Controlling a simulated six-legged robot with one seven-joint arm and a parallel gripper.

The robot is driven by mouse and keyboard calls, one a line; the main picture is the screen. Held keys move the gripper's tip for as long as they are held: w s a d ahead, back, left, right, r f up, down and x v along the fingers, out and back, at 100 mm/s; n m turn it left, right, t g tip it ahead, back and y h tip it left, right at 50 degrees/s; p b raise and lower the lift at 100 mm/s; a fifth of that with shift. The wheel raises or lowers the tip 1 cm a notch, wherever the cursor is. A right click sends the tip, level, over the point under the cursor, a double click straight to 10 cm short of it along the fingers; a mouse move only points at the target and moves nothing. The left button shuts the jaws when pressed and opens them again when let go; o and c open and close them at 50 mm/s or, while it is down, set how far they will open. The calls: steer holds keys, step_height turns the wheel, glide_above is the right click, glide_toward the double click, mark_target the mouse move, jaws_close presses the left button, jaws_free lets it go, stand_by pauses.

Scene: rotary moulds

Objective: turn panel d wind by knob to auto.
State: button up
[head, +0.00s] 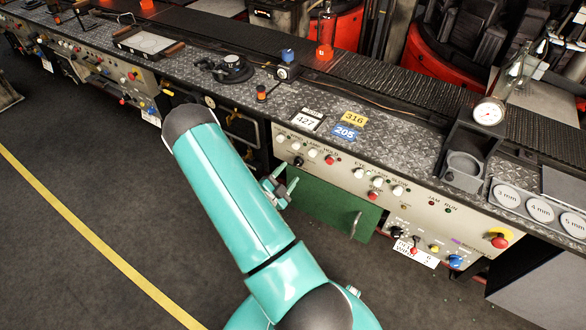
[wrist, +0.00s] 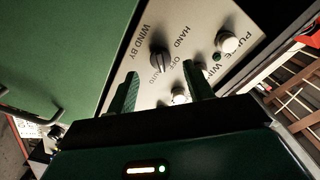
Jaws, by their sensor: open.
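In the wrist view a dark round knob (wrist: 160,58) sits on a cream panel (wrist: 200,22). It is lettered WIND BY, with HAND, OFF and AUTO around it. I cannot tell for sure which mark its ridge points to. In the head view my gripper (head: 281,188) is beside the panel front, left of the green door, partly hidden by my arm.
A pale button (wrist: 227,42) is beyond the right finger, and another (wrist: 180,96) is between the fingers. The green door (head: 325,200) with a handle hangs below the panel row. The long metal worktop (head: 400,145) lies above; dark floor (head: 90,200) is clear.

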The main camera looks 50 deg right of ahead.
steer(key=a, duration=0.9)
steer(key=shift+s, duration=0.45)
steer(key=shift+w, duration=0.1)
steer(key=w+a+r+n+t+y, duration=0.3)
steer(key=w+a+r+y, duration=0.25)
steer(key=w, duration=0.25)
steer(key=w+a+r+n+t+y, duration=0.35)
steer(key=w+a+r, duration=0.2)
steer(key=w, duration=0.35)
steer(key=w+a+r+n+t+y, duration=0.1)
steer(key=a+r+n+y, duration=0.4)
steer(key=r, duration=0.4)
steer(key=s+a+r+n+y, duration=0.5)
steer(key=s+a+r+n, duration=0.25)
steer(key=a+r, duration=0.35)
steer(key=s+r+n+g, duration=0.1)
steer(key=s+r+n, duration=0.2)
steer(key=s, duration=0.5)
steer(key=s+r+n+g+h, duration=0.1)
steer(key=s+r+n+g, duration=0.1)
steer(key=s, duration=0.7)
steer(key=shift+a+r+n, duration=0.3)
steer(key=shift+r+n, duration=0.15)
steer(key=shift+n, duration=0.65)
